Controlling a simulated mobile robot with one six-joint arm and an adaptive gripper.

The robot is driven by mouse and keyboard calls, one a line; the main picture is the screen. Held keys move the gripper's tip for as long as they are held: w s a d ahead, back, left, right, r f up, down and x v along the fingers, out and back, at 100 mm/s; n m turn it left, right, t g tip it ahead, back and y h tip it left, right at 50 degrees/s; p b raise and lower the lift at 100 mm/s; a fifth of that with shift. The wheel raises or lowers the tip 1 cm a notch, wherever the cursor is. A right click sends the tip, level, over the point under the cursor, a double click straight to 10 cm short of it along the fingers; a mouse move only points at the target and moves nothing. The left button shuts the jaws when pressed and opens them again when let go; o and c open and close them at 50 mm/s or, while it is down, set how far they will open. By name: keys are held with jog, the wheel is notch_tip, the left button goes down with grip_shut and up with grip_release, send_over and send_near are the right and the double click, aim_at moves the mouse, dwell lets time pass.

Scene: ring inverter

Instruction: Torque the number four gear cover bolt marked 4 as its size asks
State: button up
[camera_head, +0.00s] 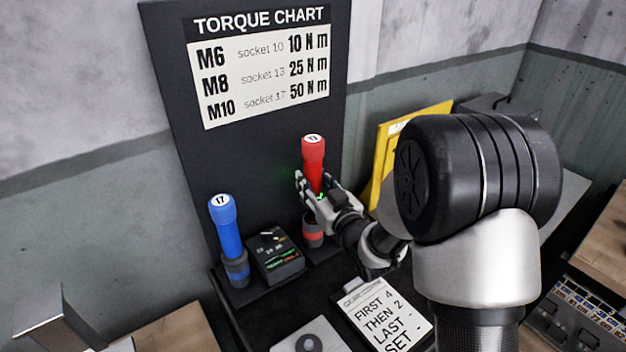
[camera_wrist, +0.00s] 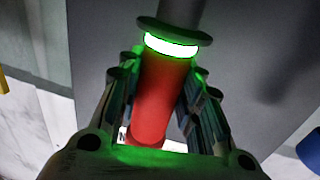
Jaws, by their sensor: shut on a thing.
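A red tool marked 13 (camera_head: 313,160) stands upright at its red-banded holder (camera_head: 313,232) in front of the dark board. My gripper (camera_head: 312,190) is shut on this red tool around its middle. In the wrist view the red tool (camera_wrist: 160,105) lies between both fingers, with a glowing green-white ring and a dark disc at its far end. A blue tool marked 17 (camera_head: 225,228) stands in a holder to the left. The torque chart (camera_head: 262,65) reads M6 socket 10, 10 N m; M8 socket 13, 25 N m; M10 socket 17, 50 N m. No bolt marked 4 shows.
A small dark device (camera_head: 275,256) with a lit display stands between the tools. A yellow panel (camera_head: 385,150) stands behind my arm. A grey plate (camera_head: 306,341) lies at the front.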

jog(key=shift+f, duration=3.15)
jog(key=o, duration=1.2)
jog(key=shift+f, duration=0.1)
jog(key=shift+o, duration=0.4)
